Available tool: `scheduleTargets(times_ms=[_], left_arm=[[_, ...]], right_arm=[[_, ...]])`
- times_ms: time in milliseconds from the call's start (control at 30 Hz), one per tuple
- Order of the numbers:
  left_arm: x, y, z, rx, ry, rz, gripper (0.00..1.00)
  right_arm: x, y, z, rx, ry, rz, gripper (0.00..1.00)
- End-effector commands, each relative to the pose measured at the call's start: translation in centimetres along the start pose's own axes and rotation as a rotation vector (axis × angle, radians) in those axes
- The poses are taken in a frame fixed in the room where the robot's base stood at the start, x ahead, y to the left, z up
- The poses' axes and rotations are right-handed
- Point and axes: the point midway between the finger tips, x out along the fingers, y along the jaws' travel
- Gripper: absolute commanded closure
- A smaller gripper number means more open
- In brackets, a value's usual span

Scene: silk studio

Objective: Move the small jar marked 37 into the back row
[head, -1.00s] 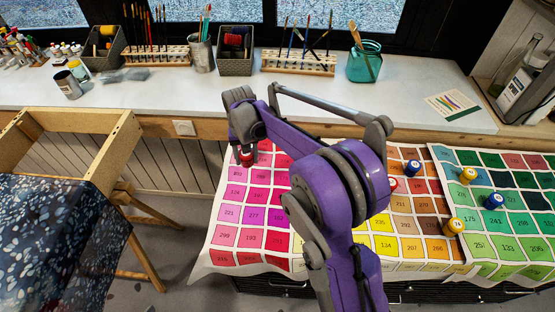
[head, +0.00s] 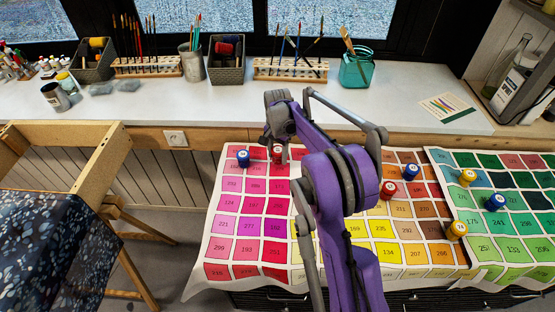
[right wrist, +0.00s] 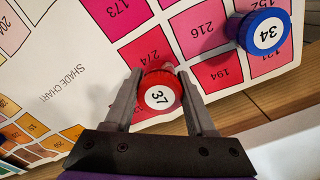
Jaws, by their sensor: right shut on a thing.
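The red jar marked 37 (right wrist: 159,96) sits between the two fingers of my right gripper (right wrist: 163,76), which is shut on it. In the head view this red jar (head: 278,154) is at the far edge of the pink squares of the shade chart (head: 212,245), under my right gripper (head: 279,146). I cannot tell whether its base touches the chart. A blue jar marked 34 (right wrist: 262,32) stands close by; in the head view this blue jar (head: 243,158) is just left of the red one. My left gripper is out of view.
Another red jar (head: 389,189), a blue jar (head: 410,172) and yellow jars (head: 467,177) stand farther right on the chart. The wooden counter edge (head: 200,139) runs just behind the chart. Pots and brush racks (head: 290,69) stand on the counter.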

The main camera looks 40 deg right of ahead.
Motion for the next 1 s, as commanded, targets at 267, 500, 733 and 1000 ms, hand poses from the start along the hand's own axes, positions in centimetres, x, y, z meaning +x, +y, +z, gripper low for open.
scheduleTargets(times_ms=[267,500,733,1000], left_arm=[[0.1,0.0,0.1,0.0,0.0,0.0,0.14],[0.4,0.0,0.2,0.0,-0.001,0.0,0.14],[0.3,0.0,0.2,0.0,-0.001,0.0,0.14],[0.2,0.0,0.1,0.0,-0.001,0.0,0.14]], right_arm=[[2.3,0.0,0.0,-0.001,0.0,0.0,1.0],[2.7,0.0,0.0,-0.001,0.0,0.0,1.0],[2.6,0.0,0.0,-0.001,0.0,0.0,0.14],[2.4,0.0,0.0,-0.001,0.0,0.0,0.14]])
